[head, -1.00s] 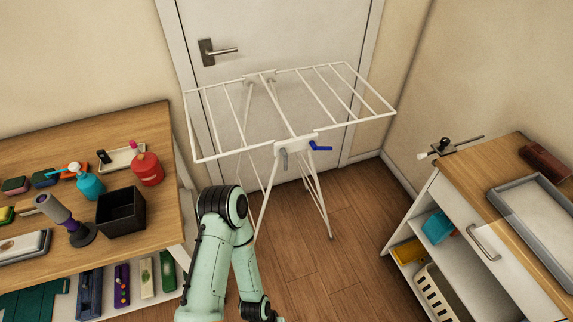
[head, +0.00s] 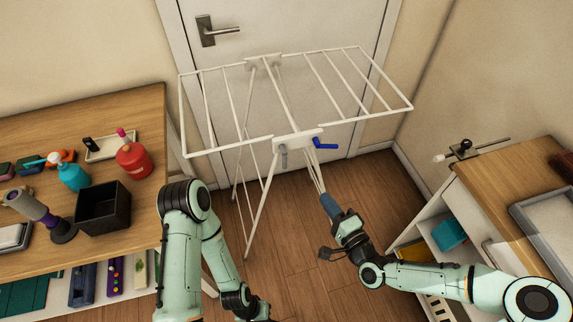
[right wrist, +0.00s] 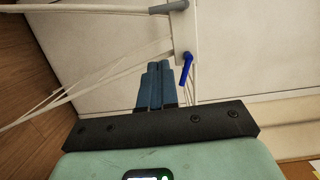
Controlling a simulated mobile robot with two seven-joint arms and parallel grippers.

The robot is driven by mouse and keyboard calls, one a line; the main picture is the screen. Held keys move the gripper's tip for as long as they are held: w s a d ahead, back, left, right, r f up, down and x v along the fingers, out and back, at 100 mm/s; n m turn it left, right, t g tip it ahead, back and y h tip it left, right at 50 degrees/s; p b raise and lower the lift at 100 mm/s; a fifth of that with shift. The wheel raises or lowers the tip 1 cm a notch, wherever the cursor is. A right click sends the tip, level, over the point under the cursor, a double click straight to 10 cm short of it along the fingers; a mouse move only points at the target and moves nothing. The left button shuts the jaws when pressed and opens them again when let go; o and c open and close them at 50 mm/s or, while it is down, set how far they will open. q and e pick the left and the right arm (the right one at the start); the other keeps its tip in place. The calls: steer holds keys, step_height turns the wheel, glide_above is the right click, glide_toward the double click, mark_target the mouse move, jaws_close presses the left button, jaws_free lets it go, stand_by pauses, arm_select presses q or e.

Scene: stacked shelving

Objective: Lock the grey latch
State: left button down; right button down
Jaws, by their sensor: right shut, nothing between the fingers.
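The grey latch (head: 283,157) hangs down from the left part of the white hub on the folding drying rack (head: 298,138). In the right wrist view the grey latch (right wrist: 168,7) is at the top edge. A blue latch (head: 325,147) points right from the same hub; it also shows in the right wrist view (right wrist: 187,68). My right gripper (head: 329,203) is shut and empty, below and to the right of the grey latch, in front of the rack's legs. Its blue fingers are together in the right wrist view (right wrist: 158,66).
A wooden table on the left holds a black box (head: 103,208), a red bottle (head: 134,161) and a teal bottle (head: 73,176). A cabinet with a grey tray (head: 545,215) stands at right. A closed door (head: 225,70) is behind the rack. Floor shows around the rack's legs.

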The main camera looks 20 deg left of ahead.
arm_select(q)
steer(key=shift+s, duration=0.1)
arm_select(e)
steer(key=shift+r, duration=0.35)
steer(key=shift+a, duration=0.1)
